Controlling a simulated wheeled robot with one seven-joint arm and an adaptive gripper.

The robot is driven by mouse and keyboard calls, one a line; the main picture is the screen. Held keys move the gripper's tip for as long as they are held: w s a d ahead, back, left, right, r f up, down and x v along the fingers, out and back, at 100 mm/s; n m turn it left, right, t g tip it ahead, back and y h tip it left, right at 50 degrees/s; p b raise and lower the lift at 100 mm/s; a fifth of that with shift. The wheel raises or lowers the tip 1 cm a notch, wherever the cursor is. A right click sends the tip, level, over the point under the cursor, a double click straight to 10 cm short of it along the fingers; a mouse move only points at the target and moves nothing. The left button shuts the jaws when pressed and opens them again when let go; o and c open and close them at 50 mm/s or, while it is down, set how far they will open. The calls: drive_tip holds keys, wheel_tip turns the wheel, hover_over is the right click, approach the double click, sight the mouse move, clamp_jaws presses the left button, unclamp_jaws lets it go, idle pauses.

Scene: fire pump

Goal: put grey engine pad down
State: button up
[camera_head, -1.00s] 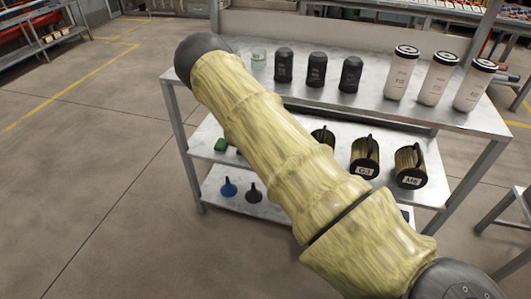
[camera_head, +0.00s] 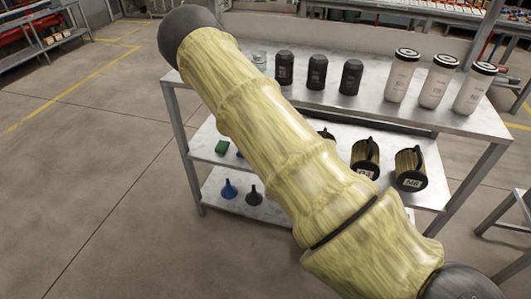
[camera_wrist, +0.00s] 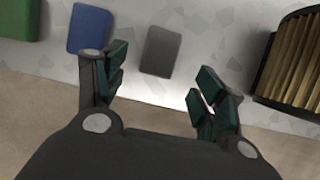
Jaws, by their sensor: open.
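The grey engine pad (camera_wrist: 161,51) lies flat on the light shelf surface in the wrist view, between a blue pad and a ribbed filter. My gripper (camera_wrist: 157,88) is open and empty, its two dark green-padded fingers set apart. The pad is just beyond the fingertips and between them in the picture, and I see no finger touching it. In the head view my arm hides the gripper and the grey pad.
A blue pad (camera_wrist: 89,28) and a green pad (camera_wrist: 21,20) lie left of the grey one. In the head view, black canisters (camera_head: 316,72) and white canisters (camera_head: 402,75) stand on the top shelf; funnels (camera_head: 230,189) are below.

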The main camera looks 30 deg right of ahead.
drive_tip(key=v, duration=0.5)
drive_tip(key=s+a+f+n+g, duration=0.1)
drive_tip(key=s+a+f+n, duration=0.1)
drive_tip(key=s+f+n, duration=0.45)
drive_tip(key=s+a+f+n+g, duration=0.15)
drive_tip(key=s+f+n, duration=0.25)
drive_tip(key=s+n, duration=0.6)
drive_tip(key=s+a+f+n+g, duration=0.15)
drive_tip(key=s+f+n, duration=0.35)
drive_tip(key=s, duration=0.6)
drive_tip(key=s+a+f+n+t+y, duration=0.1)
drive_tip(key=s+a+n+y, duration=0.2)
drive_tip(key=s+a+n, duration=1.6)
drive_tip(key=s+n, duration=0.2)
drive_tip(key=n, duration=0.3)
drive_tip(key=shift+s+a+f+y, duration=0.2)
drive_tip(key=shift+s+f+y, duration=0.1)
drive_tip(key=shift+y, duration=0.1)
drive_tip(key=shift+r, duration=0.1)
